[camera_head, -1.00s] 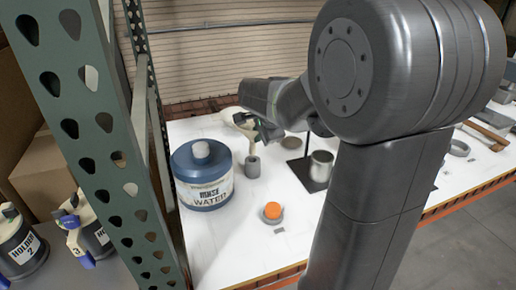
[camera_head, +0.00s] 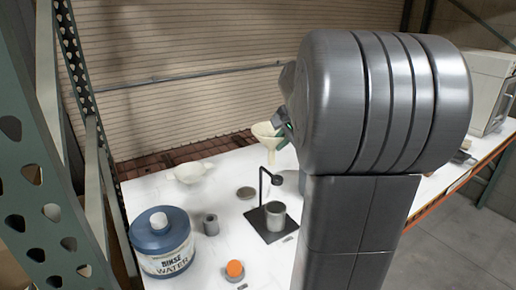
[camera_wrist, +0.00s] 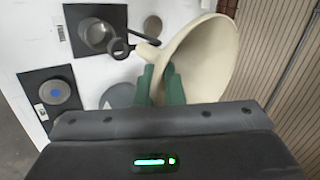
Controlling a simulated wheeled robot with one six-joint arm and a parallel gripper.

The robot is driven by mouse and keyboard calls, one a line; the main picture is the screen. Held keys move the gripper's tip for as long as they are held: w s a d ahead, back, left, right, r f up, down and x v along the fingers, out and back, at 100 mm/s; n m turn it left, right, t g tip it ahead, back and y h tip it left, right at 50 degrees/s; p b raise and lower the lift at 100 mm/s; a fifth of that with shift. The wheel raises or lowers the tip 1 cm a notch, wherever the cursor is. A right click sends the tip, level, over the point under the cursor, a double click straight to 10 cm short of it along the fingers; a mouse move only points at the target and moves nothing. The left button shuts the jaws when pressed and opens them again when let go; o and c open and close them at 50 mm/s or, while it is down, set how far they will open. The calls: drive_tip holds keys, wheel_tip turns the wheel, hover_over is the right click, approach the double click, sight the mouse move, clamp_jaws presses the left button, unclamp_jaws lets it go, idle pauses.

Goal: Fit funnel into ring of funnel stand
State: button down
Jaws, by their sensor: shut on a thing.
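In the head view the funnel (camera_head: 266,134) is upright, behind and above the funnel stand. My arm hides most of my gripper (camera_head: 283,134) there. The funnel stand (camera_head: 262,190) has a black base, a thin post and a small ring (camera_head: 277,180) over a metal cup (camera_head: 276,214). The funnel is apart from the ring. In the wrist view the stem tip appears close beside the ring (camera_wrist: 119,48); the depth gap cannot be told.
A black plate with a blue disc (camera_wrist: 54,92) shows in the wrist view. A green rack post (camera_head: 30,170) is at far left.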

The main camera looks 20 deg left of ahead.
drive_tip(key=shift+w+d+r, duration=0.25)
drive_tip(key=shift+d+r, duration=0.6)
drive_tip(key=shift+d, duration=0.1)
drive_tip(key=shift+r+p, duration=0.1)
drive_tip(key=shift+p, duration=0.4)
wheel_tip(320, 180, down, 6)
drive_tip(key=b, duration=0.4)
wheel_tip(320, 180, down, 7)
drive_tip(key=b, duration=0.4)
drive_tip(key=shift+r, duration=0.2)
idle(1.7)
drive_tip(key=c, duration=1.5)
unclamp_jaws()
drive_tip(key=shift+r, duration=0.1)
drive_tip(key=b+v, duration=0.1)
drive_tip(key=v, duration=1.2)
drive_tip(key=shift+s+d+r, duration=0.1)
drive_tip(key=shift+d+r, duration=0.15)
drive_tip(key=shift+d, duration=0.05)
